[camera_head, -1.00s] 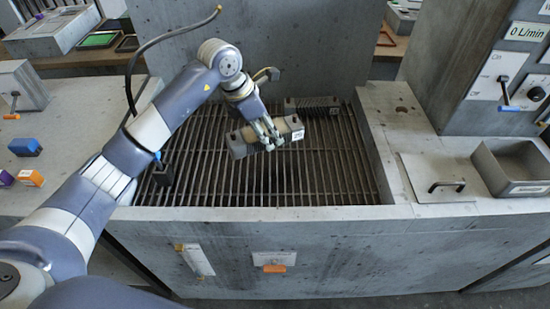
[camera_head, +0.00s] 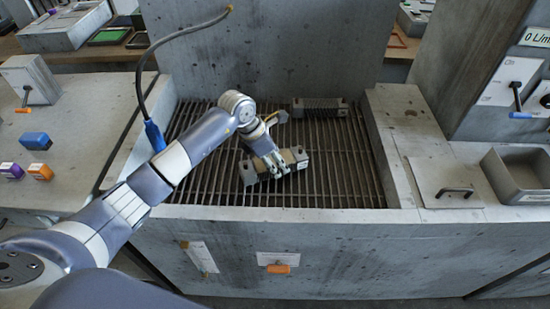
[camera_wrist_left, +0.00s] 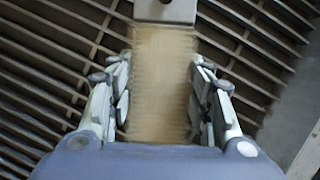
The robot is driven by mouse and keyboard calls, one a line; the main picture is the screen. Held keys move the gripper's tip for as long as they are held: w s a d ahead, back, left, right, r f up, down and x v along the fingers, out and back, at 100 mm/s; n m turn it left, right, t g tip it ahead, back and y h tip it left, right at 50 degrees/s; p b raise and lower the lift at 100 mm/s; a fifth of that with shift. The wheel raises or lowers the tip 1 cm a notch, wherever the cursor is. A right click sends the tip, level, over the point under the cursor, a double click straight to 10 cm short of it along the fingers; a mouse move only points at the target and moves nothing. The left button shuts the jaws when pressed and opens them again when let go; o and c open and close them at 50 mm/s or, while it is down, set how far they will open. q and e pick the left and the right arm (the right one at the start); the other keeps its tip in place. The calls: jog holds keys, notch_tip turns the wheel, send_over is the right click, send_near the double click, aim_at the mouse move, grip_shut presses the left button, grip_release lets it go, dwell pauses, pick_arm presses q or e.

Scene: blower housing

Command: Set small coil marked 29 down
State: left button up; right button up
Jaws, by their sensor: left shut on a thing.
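The small coil (camera_head: 293,157) is a short bar with grey end blocks and a light wound middle. My left gripper (camera_head: 275,167) is shut on its middle. The coil is tilted in the picture, low over the slatted grate (camera_head: 340,185) or on it; I cannot tell whether it touches. In the left wrist view the coil's tan winding (camera_wrist_left: 160,85) lies between the two fingers (camera_wrist_left: 160,95), with a grey end block at the top. The number on the coil is not readable. My right gripper is not in view.
Another coil (camera_head: 320,107) with a dark winding lies at the back of the grate. Concrete walls frame the grate. A lid with a handle (camera_head: 447,183) and a grey open bin (camera_head: 520,172) are at the right. The front right of the grate is clear.

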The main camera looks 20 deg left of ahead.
pick_arm(q)
jog(key=shift+w, duration=0.1)
jog(key=o, duration=1.4)
jog(key=shift+r, duration=0.2)
jog(key=b+v, duration=0.1)
jog(key=v, duration=1.1)
jog(key=shift+f+b, duration=0.1)
jog(key=shift+b, duration=0.3)
jog(key=shift+f, duration=0.1)
